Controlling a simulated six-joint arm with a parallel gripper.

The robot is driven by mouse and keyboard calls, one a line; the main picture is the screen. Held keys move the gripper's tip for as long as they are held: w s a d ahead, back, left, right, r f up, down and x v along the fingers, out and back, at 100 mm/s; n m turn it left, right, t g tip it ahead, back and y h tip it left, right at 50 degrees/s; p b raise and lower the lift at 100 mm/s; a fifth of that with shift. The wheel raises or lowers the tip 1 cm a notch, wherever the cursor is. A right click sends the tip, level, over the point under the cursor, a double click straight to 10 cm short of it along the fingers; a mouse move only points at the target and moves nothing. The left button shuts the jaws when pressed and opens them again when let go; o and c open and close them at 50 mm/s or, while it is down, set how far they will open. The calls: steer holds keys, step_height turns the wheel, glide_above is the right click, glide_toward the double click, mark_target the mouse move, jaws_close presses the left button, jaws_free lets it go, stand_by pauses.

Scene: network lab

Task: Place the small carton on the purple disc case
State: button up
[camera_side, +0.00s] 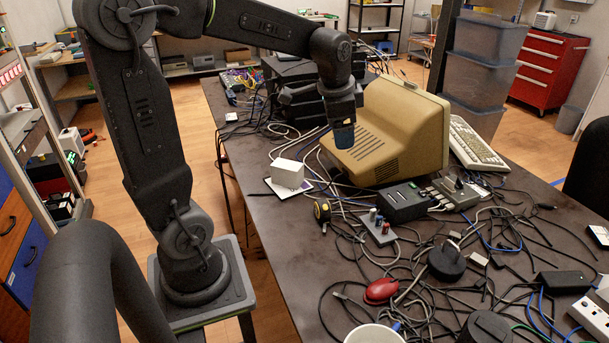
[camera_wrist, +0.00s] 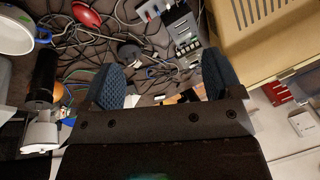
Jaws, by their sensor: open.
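My gripper (camera_side: 344,137) is to the right of the carton and higher, in front of the beige monitor, and apart from the carton. In the wrist view, my gripper (camera_wrist: 163,82) has its two blue-grey fingers spread wide with nothing held between them. Neither the carton nor the case can be made out in the wrist view.
The beige monitor (camera_side: 392,132) stands close behind my gripper. A yellow tape measure (camera_side: 322,211), a red mouse (camera_side: 381,290) and a white cup (camera_side: 374,335) lie among tangled cables.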

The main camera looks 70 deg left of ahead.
steer(key=s+d+n+t+h, duration=0.1)
steer(key=s+d+n+t, duration=0.1)
steer(key=s+d, duration=1.2)
steer(key=shift+d+n+t+h, duration=0.2)
steer(key=shift+n+t+h, duration=0.2)
steer(key=shift+n, duration=0.5)
